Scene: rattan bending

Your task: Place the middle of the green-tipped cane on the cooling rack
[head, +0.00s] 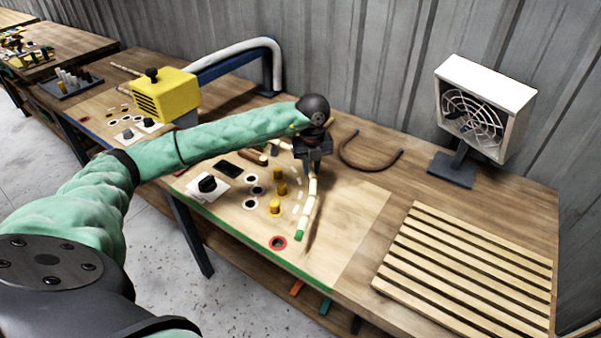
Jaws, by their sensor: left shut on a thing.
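The green-tipped cane (309,207) is pale with a green end (299,236) pointing toward the table's front. My left gripper (313,165) is shut on the cane near its upper visible part, above the light wooden board (345,232). The cane's far end is hidden behind the gripper and arm. The cooling rack (440,262), made of pale parallel slats, lies at the right front of the table and is bare. My right gripper is not in view.
A white fan (480,105) stands behind the rack. A brown bent cane (370,163) with blue-grey tips lies between fan and gripper. Yellow pegs (275,206) stand on the board, left of the held cane. A yellow heater-like box (165,97) stands further left.

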